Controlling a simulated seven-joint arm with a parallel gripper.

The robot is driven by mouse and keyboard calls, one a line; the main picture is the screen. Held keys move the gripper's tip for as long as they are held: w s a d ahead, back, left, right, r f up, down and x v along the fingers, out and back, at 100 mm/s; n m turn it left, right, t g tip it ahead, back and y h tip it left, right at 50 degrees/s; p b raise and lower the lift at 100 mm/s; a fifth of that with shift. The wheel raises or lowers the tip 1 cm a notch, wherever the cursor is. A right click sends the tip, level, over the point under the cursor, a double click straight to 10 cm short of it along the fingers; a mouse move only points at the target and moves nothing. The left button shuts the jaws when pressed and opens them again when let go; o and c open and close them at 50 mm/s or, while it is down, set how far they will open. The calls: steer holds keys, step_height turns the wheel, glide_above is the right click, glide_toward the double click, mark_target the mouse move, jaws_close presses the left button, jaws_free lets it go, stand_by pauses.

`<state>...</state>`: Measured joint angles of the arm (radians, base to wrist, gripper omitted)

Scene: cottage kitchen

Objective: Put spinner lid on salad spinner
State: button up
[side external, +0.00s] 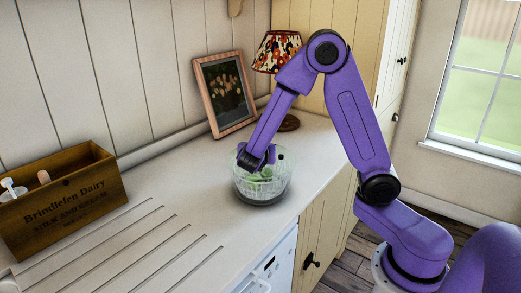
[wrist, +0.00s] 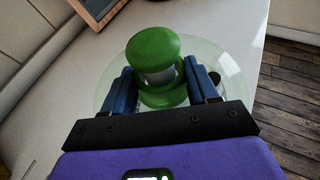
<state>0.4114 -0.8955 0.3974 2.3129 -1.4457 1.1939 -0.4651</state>
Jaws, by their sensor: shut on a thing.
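The salad spinner (side external: 262,190) is a clear bowl with a pale slatted basket inside, standing upright on the counter near its front edge. The spinner lid (wrist: 112,92) is a clear round disc with a green knob (wrist: 153,48) in its middle and a dark spot near its rim. My gripper (side external: 257,164) is at the top of the spinner, pointing down. In the wrist view my gripper (wrist: 164,84) has its blue fingers on both sides of the green knob, shut on it. The lid is over the bowl; I cannot tell whether its rim rests fully on it.
A wooden crate (side external: 65,200) with utensils stands at the left. A framed picture (side external: 224,92) leans on the wall behind the spinner, beside a lamp (side external: 276,52) with a floral shade. Drain grooves run across the front left counter. The counter between crate and spinner is clear.

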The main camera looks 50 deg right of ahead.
steer(key=shift+f, duration=0.35)
steer(key=o, duration=1)
steer(key=v, duration=1.1)
steer(key=shift+f, duration=0.1)
stand_by(0.4)
